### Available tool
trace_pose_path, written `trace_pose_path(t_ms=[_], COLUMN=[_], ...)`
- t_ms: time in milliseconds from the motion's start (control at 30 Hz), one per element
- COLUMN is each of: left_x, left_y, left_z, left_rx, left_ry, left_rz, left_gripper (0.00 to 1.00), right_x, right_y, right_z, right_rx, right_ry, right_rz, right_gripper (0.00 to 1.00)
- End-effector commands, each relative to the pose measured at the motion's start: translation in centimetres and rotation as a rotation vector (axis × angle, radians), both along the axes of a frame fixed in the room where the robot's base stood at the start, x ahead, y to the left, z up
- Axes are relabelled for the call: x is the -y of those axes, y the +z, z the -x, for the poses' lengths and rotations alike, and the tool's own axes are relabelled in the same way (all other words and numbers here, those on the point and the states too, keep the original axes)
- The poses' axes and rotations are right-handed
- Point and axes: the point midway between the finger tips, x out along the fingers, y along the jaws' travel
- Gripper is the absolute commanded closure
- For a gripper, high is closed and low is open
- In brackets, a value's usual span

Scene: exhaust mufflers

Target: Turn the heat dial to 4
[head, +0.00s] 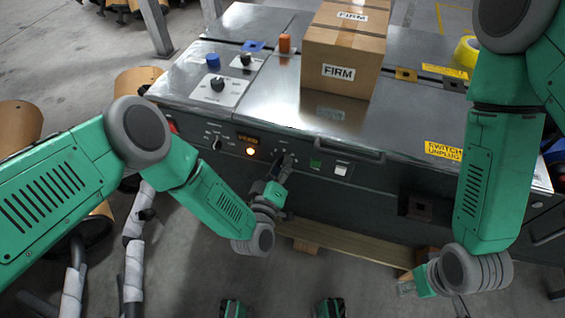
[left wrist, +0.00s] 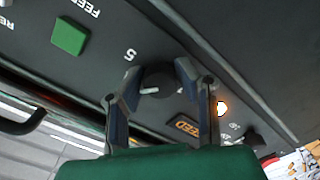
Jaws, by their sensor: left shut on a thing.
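A black dial (left wrist: 160,80) with a white pointer mark sits on the machine's dark front panel. A printed 5 (left wrist: 130,54) shows beside it in the left wrist view; its other numbers and name label are hidden or unreadable. My left gripper (head: 285,163) is at this dial in the head view. In the left wrist view its two fingers (left wrist: 158,88) stand on either side of the dial, shut on it. My right gripper (head: 406,284) hangs low at the right, away from the panel; its fingers are too small to judge.
A second black knob (head: 217,143), an amber lit lamp (head: 250,151), a green button (head: 315,163) and a white button (head: 342,169) share the panel. A cardboard box (head: 345,60) stands on the machine top. A wooden pallet (head: 345,243) lies below. Wrapped pipes (head: 134,260) stand at left.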

Motion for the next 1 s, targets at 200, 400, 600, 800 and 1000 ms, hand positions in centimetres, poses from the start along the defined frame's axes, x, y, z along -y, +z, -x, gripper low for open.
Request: trace_pose_path(t_ms=[200, 400, 600, 800, 1000], left_x=[-0.27, -0.30, -0.30, -0.23, -0.04], left_y=[-0.67, -0.71, -0.71, -0.54, -0.27], left_z=[0.43, 0.44, 0.44, 0.35, 0.23], left_rx=[-0.001, 0.001, 0.001, 0.004, 0.010], left_ry=[0.000, 0.000, 0.000, 0.000, 0.000], left_rz=[-0.053, -0.062, -0.061, -0.059, -0.058], left_gripper=[1.00, 1.00, 1.00, 0.52, 0.52], right_x=[0.00, 0.00, 0.00, 0.00, 0.00], right_y=[0.12, 0.13, 0.12, 0.13, 0.14], right_z=[0.01, 0.01, 0.00, 0.00, 0.00], right_rx=[0.000, 0.000, 0.000, 0.000, 0.000], right_ry=[0.000, 0.000, 0.000, 0.000, 0.000], right_rz=[0.000, 0.000, 0.000, 0.000, 0.000], right_gripper=[0.60, 0.60, 0.60, 0.60, 0.60])
